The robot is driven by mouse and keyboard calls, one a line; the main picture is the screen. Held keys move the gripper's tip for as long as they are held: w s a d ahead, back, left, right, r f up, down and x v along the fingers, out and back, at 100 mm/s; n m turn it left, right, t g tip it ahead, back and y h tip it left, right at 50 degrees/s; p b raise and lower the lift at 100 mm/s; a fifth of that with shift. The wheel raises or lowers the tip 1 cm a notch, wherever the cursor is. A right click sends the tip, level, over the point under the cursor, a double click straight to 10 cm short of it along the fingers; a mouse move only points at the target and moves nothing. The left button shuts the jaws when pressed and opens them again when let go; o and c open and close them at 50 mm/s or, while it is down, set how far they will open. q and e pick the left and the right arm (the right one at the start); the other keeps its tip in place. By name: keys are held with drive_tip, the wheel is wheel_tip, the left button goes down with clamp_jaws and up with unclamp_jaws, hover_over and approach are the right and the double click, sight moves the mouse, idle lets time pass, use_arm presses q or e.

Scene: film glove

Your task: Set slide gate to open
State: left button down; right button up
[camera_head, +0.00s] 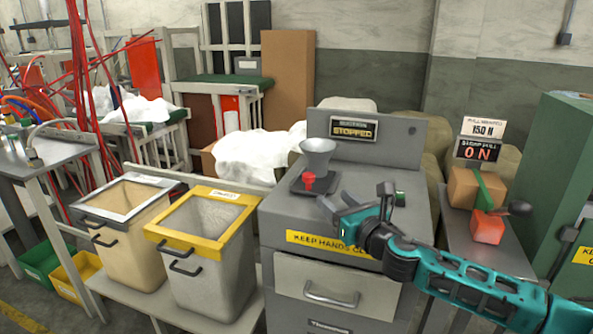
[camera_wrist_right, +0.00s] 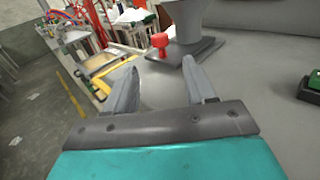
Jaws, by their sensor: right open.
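A grey funnel (camera_head: 318,157) stands on a dark plate on top of the grey machine (camera_head: 420,205). A red knob (camera_head: 309,181) shows at the front of the funnel's base; I take it to be the slide gate's handle. My right gripper (camera_head: 335,201) is open and empty above the machine top, in front of the knob and a little to its right. In the right wrist view the knob (camera_wrist_right: 160,41) shows beyond the open fingers (camera_wrist_right: 162,68), apart from them. The gate plate itself cannot be made out. My left gripper is not in view.
A sign reading STOPPED (camera_head: 353,131) is on the machine's back panel. A green button on a dark box (camera_wrist_right: 314,84) sits on the machine top at right. Two bins, yellow-rimmed (camera_head: 161,236) and grey-rimmed (camera_head: 105,215), stand left. A red block with a lever (camera_head: 487,227) is at right.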

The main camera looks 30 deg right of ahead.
sight(312, 179)
drive_tip(key=shift+w, duration=0.3)
drive_tip(key=shift+w+d+r, duration=0.1)
drive_tip(key=shift+w+r, duration=0.1)
drive_tip(key=shift+w, duration=0.5)
drive_tip(key=w, duration=0.9)
drive_tip(key=shift+w+d+f+b, duration=0.1)
drive_tip(key=shift+d+b, duration=0.2)
drive_tip(key=shift+d, duration=0.05)
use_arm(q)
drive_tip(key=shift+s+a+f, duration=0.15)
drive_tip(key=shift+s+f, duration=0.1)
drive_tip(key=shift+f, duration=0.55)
use_arm(e)
drive_tip(key=shift+w, duration=0.9)
drive_tip(key=c, duration=0.3)
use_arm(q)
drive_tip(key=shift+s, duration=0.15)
use_arm(e)
clamp_jaws()
